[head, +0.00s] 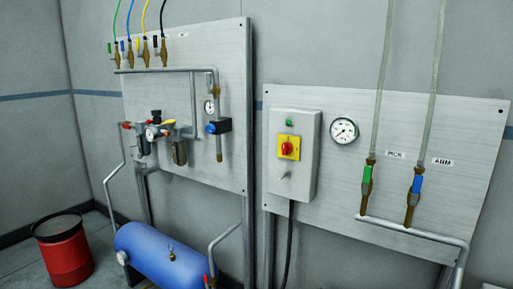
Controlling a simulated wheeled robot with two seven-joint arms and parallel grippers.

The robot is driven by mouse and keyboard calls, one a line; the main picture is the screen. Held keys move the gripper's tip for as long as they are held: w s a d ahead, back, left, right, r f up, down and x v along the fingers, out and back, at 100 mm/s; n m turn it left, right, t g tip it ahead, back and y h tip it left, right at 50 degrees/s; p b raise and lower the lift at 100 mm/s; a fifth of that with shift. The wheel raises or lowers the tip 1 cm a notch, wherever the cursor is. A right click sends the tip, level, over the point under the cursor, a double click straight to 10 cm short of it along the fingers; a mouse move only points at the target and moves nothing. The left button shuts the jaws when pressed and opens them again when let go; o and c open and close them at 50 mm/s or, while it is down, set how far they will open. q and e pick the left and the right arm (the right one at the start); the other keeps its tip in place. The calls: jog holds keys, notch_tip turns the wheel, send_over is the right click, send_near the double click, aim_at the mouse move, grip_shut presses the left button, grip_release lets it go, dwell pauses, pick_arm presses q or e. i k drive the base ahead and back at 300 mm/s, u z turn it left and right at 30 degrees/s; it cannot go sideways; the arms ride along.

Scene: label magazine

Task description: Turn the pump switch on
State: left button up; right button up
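A grey control box (294,155) is mounted on the right-hand metal panel. On its front is a red rotary switch (287,148) on a yellow square plate. A green button or lamp (289,123) sits above the switch, and a small grey lever-like knob (284,176) sits below it. The frame does not label which of these is the pump switch, and the switch's exact setting is too small to read. Neither of my grippers shows in the head view.
A round gauge (344,130) and green (367,174) and blue (417,184) valve handles are right of the box. The left panel (235,100) carries pipes and valves. A blue tank (165,255) and red bin (65,254) stand below. A black cable (289,245) hangs under the box.

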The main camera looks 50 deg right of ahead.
aim_at(286, 147)
jog(key=z, duration=0.55)
jog(key=i, duration=0.9)
jog(key=z, duration=0.6)
